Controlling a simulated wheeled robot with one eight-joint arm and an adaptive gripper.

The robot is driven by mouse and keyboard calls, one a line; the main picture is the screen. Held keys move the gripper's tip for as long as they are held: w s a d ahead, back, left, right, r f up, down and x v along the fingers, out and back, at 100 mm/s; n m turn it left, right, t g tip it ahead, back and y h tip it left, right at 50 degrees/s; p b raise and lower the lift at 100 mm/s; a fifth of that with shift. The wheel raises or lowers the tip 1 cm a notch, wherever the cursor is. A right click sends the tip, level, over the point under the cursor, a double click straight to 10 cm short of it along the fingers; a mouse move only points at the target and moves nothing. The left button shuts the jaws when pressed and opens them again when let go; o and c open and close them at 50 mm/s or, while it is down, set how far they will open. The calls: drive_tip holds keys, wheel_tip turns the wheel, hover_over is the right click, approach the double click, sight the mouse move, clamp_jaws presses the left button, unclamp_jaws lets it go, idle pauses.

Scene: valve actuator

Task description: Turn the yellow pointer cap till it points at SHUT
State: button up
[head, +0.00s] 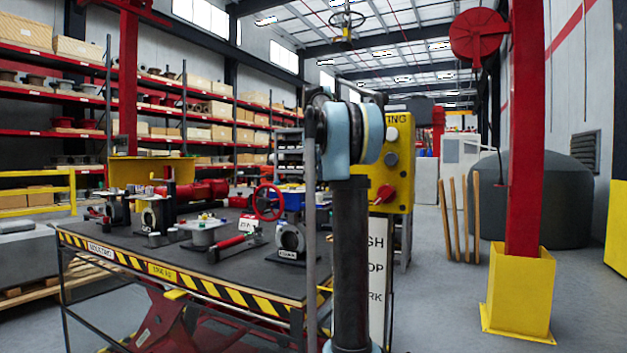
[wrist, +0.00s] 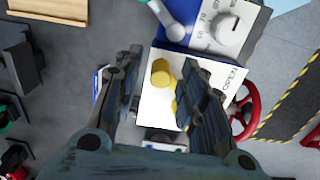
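The yellow pointer cap (wrist: 160,73) shows in the wrist view on a white plate (wrist: 150,100). Another yellow part (wrist: 175,106) shows just below it, partly behind a finger; I cannot tell which way the cap points. The word OPEN is printed at the plate's right side; no SHUT label can be read. My gripper (wrist: 162,60) is open, one finger to the left of the cap and one to the right, with gaps on both sides. My gripper does not show clearly in the head view, where my arm hides part of the table.
A red handwheel (wrist: 244,110) is right of the plate, also seen in the head view (head: 268,202). A grey dial (wrist: 230,27) and a grey lever (wrist: 175,22) sit above the plate. The hazard-striped table (head: 190,282) holds several valve parts. A yellow control box (head: 399,160) stands behind my arm.

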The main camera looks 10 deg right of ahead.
wheel_tip(320, 180, up, 11)
idle(0.5)
idle(0.5)
